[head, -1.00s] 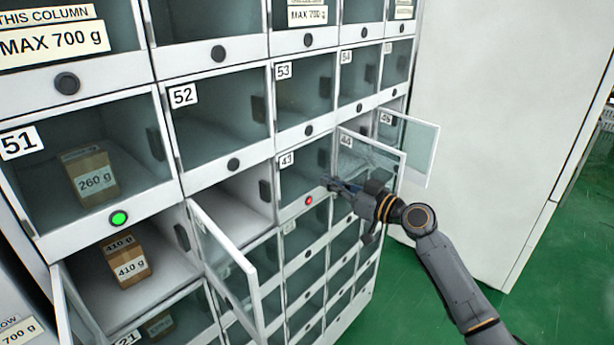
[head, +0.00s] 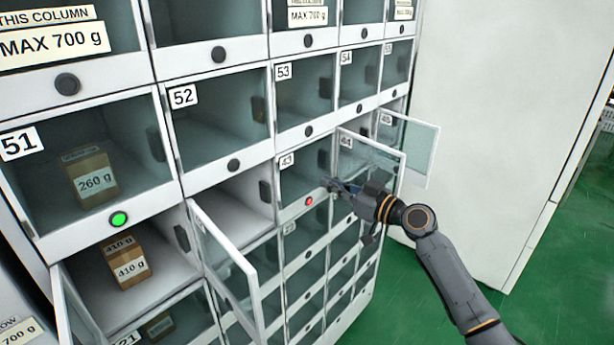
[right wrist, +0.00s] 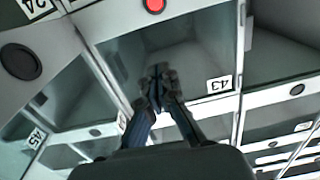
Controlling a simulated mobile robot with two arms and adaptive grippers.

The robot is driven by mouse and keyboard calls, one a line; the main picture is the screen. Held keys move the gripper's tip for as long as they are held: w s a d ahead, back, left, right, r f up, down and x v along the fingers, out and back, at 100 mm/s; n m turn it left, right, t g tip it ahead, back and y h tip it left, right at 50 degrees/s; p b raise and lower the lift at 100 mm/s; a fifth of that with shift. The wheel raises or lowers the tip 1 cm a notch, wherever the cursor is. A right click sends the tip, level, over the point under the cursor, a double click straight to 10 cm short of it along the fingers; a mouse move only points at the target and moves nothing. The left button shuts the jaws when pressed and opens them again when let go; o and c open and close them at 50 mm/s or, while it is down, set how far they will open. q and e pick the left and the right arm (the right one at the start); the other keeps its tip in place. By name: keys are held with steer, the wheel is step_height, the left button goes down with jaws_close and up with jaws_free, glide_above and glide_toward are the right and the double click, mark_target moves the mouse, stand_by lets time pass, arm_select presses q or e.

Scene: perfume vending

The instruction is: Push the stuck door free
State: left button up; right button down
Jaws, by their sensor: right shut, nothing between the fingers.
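Door 43 (head: 303,172) is a clear pane in a white frame and looks closed or nearly so. A red light (head: 309,201) glows under it; the light also shows at the top of the right wrist view (right wrist: 154,4). My right gripper (head: 332,185) is shut and empty at the lower right part of door 43. In the right wrist view, its fingertips (right wrist: 158,72) lie in front of the pane, with the 43 label to their right. I cannot tell whether they touch it. My left gripper is not in view.
Doors 44 (head: 372,160) and 45 (head: 408,146) stand open behind and beside my right gripper. Another open door (head: 224,270) juts out at lower left. Compartment 51 (head: 90,180) holds a box and has a green light. Green floor (head: 560,290) lies free at the right.

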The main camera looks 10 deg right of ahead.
mark_target(313, 175)
steer(key=shift+b+x, duration=1.1)
steer(key=shift+x, duration=0.6)
steer(key=b+v, duration=1.3)
steer(key=v, duration=1.3)
steer(key=shift+d+f, duration=0.1)
stand_by(0.4)
